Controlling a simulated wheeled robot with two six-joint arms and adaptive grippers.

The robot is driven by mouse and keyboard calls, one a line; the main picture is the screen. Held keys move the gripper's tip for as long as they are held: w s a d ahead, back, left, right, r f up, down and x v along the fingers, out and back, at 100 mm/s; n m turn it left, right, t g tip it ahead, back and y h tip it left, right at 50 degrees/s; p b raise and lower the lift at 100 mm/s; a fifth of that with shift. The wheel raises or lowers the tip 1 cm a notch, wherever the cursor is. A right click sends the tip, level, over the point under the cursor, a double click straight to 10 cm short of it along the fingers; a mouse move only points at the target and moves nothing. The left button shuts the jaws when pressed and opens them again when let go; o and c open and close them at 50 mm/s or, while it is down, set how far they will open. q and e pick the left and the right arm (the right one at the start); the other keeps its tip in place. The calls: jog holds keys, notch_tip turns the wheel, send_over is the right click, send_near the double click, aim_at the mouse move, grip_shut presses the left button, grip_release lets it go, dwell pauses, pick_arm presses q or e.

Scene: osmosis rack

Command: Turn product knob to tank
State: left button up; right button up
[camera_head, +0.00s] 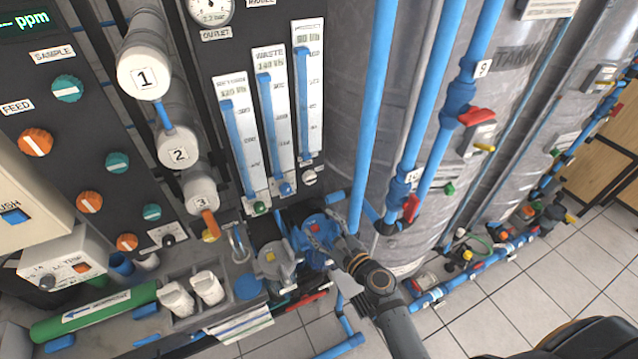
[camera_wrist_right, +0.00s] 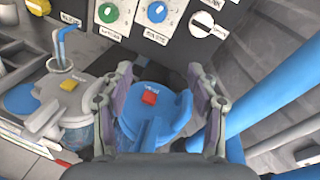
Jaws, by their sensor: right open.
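My right gripper (camera_head: 332,242) reaches in from the lower right in the head view. In the right wrist view its two fingers (camera_wrist_right: 160,78) are open and empty, one on each side of a blue housing top with a red button (camera_wrist_right: 149,98). I cannot tell whether they touch it. A round black-and-white knob (camera_head: 309,178) sits below the rightmost flow meter; it also shows beyond the right finger in the wrist view (camera_wrist_right: 202,25). Its label is too small to read, so I cannot tell if it is the product knob. My left gripper is not in view.
Beside it are a blue knob (camera_head: 286,188) and a green knob (camera_head: 260,208). A grey housing top (camera_head: 272,262) stands left of the blue one. Blue pipes (camera_head: 372,110) rise close on the right, before a large wrapped tank (camera_head: 335,160).

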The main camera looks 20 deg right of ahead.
aim_at(311, 180)
jog(key=w+r+m, duration=0.1)
jog(key=w+m, duration=0.1)
jog(key=w, duration=0.1)
jog(key=w+r+m+t+h, duration=0.1)
jog(key=w+m, duration=0.2)
jog(key=w, duration=0.1)
jog(key=w+d+r+m+t+h, duration=0.1)
jog(key=w+m, duration=0.2)
jog(key=w, duration=0.1)
jog(key=shift+w+r+p, duration=0.2)
jog(key=shift+r+p, duration=0.1)
jog(key=shift+p, duration=0.05)
jog(key=shift+w+a, duration=0.15)
jog(key=shift+w, duration=0.35)
jog(key=shift+c, duration=0.3)
jog(key=c, duration=1.1)
